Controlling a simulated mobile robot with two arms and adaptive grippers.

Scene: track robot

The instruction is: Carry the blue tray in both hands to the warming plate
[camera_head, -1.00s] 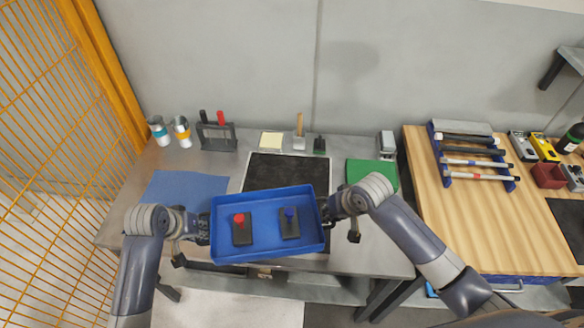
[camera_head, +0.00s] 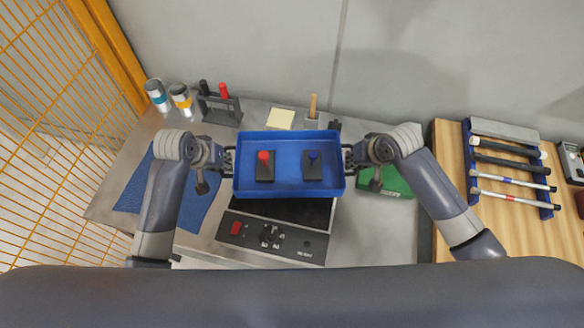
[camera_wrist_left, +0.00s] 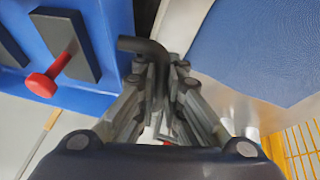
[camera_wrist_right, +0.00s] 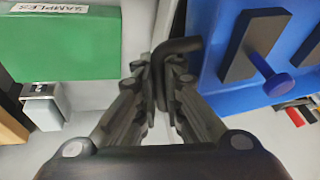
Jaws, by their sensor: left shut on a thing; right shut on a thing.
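The blue tray (camera_head: 290,190) is held up between my two arms in the head view, roughly level, over the back part of the warming plate (camera_head: 272,240). It carries a dark block with a red knob (camera_head: 264,168) and a dark block with a blue knob (camera_head: 313,168). My left gripper (camera_head: 229,161) is shut on the tray's left handle, a dark bar that shows in the left wrist view (camera_wrist_left: 150,50). My right gripper (camera_head: 349,160) is shut on the right handle, which shows in the right wrist view (camera_wrist_right: 172,50). The tray hides part of the plate's dark top.
A blue mat (camera_head: 190,205) lies left and a green box (camera_head: 388,183) right of the plate. A wooden bench (camera_head: 510,225) with a tool holder is at right.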

